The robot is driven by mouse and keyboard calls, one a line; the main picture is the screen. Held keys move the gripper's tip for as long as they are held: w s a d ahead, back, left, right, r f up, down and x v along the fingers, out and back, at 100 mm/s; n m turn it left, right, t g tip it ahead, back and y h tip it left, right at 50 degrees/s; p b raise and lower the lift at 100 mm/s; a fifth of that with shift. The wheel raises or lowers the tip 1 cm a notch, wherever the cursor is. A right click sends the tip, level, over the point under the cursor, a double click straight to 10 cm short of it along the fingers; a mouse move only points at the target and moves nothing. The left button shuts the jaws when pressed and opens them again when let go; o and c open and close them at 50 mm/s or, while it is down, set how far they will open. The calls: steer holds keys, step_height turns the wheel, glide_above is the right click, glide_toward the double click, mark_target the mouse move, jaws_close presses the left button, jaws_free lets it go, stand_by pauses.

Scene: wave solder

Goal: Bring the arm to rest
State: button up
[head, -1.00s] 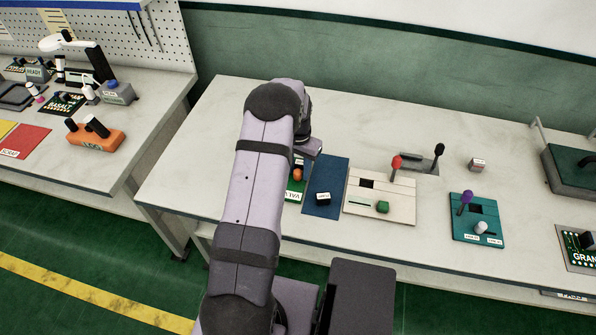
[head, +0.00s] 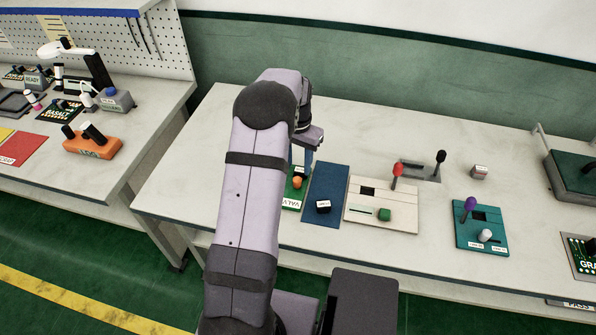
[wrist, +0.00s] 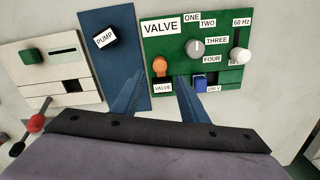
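My arm (head: 247,190) reaches over the bench, and my gripper shows in the wrist view (wrist: 158,82) with its two blue fingers apart and nothing held between them. It is over the border of the blue mat (wrist: 128,52) and the green VALVE panel (wrist: 172,39). The panel's orange knob (wrist: 160,65) and a block labelled VALVE (wrist: 163,87) show between the fingers, below them. In the head view my arm hides the left part of this panel (head: 291,203).
A black PUMP block (head: 323,206) sits on the blue mat. To the right are a cream panel (head: 380,218) with a red-topped lever (head: 397,171), a black-topped lever (head: 439,160) and a teal panel (head: 471,237). The bench behind them is mostly clear. An orange block (head: 93,147) is on the left bench.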

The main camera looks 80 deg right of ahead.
steer(key=shift+r, duration=0.3)
stand_by(0.4)
steer(key=n, duration=0.1)
steer(key=n+y, duration=0.1)
steer(key=n, duration=0.1)
glide_above(294, 204)
steer(key=f, duration=0.5)
steer(key=shift+d+f, duration=0.25)
steer(key=shift+f, duration=0.1)
steer(key=shift+n+y, duration=0.3)
steer(key=shift+y, duration=0.3)
steer(key=a, duration=0.6)
steer(key=shift+w+a+f, duration=0.15)
steer(key=shift+w+f, duration=0.05)
steer(key=shift+f, duration=0.05)
steer(key=w+a+r+n+h, duration=0.1)
steer(key=w+a+r+n, duration=0.4)
steer(key=a, duration=0.7)
steer(key=w+a+r+n, duration=0.3)
steer(key=w+a+n, duration=0.4)
steer(key=a, duration=0.6)
steer(key=w+a+r+n+h, duration=0.1)
steer(key=w+a+r+n, duration=0.5)
steer(key=a, duration=0.6)
step_height(294, 204, down, 23)
steer(key=b, duration=2)
steer(key=shift+w+r+m, duration=0.15)
steer(key=shift+w+m, duration=0.15)
steer(key=shift+w, duration=0.05)
